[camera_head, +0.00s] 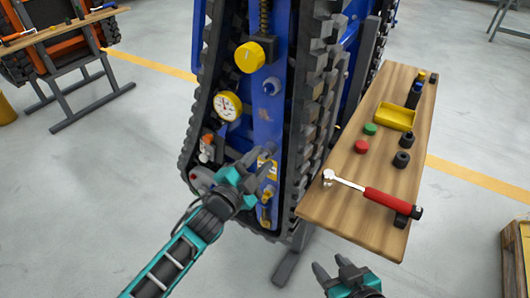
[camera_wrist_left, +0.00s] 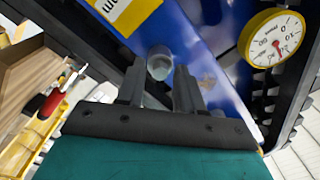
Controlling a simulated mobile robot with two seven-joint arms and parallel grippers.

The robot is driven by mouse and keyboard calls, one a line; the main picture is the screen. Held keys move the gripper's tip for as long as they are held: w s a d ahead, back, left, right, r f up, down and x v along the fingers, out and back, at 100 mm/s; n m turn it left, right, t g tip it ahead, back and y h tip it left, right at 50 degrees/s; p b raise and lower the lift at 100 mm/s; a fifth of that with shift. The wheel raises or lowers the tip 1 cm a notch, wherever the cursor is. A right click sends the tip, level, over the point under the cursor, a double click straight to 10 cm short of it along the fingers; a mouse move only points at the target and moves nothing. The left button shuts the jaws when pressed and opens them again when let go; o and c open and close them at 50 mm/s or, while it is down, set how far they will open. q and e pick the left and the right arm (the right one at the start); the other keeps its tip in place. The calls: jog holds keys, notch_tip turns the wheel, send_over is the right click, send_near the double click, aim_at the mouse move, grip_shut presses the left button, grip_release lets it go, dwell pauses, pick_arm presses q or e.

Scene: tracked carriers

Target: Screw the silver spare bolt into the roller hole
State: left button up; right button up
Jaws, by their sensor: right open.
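The tracked carrier's blue panel (camera_head: 268,120) stands upright ahead. A silver-grey bolt-like piece (camera_head: 271,86) sits high on it, above my left gripper. My left gripper (camera_head: 262,163) is up against the lower panel, below the pressure gauge. In the left wrist view its fingers (camera_wrist_left: 159,88) stand apart, with a grey cylindrical piece (camera_wrist_left: 159,66) between their tips. I cannot tell whether they touch it, or whether it is the spare bolt or a roller fitting. The roller hole is not clearly seen. My right gripper (camera_head: 338,274) is open and empty, low in front of the bench.
The wooden bench (camera_head: 345,150) at right holds a red-handled ratchet (camera_head: 385,201), a yellow tray (camera_head: 395,117), red and green caps, and dark sockets. A gauge (camera_head: 228,106) and yellow knob (camera_head: 250,57) stick out of the carrier.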

pick_arm(q)
jog(key=n, duration=0.4)
grip_shut()
dwell(0.4)
jog(key=m, duration=0.4)
jog(key=shift+m+b, duration=0.3)
jog(key=shift+b, duration=0.05)
jog(key=m, duration=0.3)
jog(key=shift+m+b, duration=0.3)
jog(key=shift+m, duration=0.6)
